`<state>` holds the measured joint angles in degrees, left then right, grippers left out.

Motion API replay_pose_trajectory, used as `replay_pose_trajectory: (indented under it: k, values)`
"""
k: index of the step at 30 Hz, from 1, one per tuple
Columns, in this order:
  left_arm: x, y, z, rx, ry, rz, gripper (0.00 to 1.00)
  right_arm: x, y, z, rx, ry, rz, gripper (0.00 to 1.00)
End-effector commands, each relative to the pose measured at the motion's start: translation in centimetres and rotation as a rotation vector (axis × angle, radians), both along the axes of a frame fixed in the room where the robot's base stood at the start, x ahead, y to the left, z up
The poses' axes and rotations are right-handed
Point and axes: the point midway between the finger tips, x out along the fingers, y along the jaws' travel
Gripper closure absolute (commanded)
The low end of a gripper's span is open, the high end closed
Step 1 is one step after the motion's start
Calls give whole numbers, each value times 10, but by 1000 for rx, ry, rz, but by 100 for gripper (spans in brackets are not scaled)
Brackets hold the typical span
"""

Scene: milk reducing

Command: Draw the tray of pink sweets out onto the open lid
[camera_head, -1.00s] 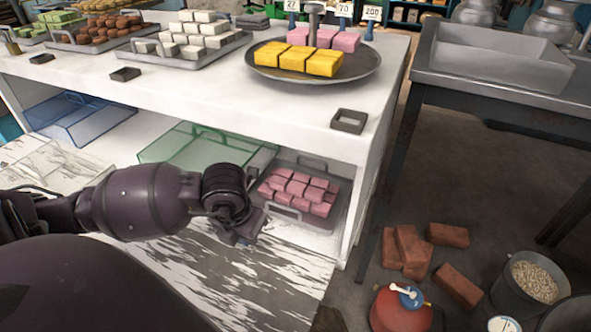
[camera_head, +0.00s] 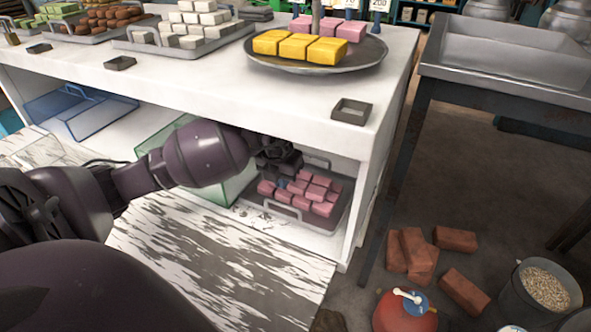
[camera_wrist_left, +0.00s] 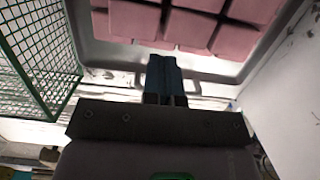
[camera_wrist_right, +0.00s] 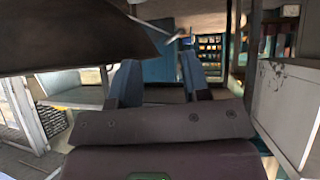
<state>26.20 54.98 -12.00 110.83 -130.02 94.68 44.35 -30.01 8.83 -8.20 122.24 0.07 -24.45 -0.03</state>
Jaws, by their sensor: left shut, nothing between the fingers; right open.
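The grey metal tray (camera_head: 345,195) of pink sweets (camera_head: 316,190) sits in the lower right of the white cabinet. A loop handle is at its front. The open lid (camera_head: 215,262), a board with worn white paint, lies flat in front of the opening. My right gripper (camera_wrist_right: 160,82) is open and empty, seen only in the right wrist view.
A green mesh box (camera_wrist_left: 38,50) stands just left of the tray. The cabinet's right side wall (camera_head: 357,210) is close on the other side. The cabinet top (camera_head: 215,90) overhangs the compartment. Bricks (camera_head: 415,250) and a red can (camera_head: 402,312) are on the floor at right.

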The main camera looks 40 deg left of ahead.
Motion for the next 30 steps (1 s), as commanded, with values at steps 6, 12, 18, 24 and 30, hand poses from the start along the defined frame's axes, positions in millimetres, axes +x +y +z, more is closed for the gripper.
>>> replay_pose_trajectory:
  k: [6,12,18,24,30]
  values:
    - [37,8,-3,-2,2,2,100,-6,-3,-14,-6,27,1,57]
    - [61,14,-2,-2,2,1,100,-8,-4,-18,-7,36,0,57]
    - [59,15,-15,2,1,0,100,-6,-3,-17,-6,30,2,57]
    - [58,14,-19,0,4,1,100,-5,-2,-16,-5,27,2,57]
    - [57,14,-22,0,9,1,100,-6,-2,-19,-5,32,2,57]
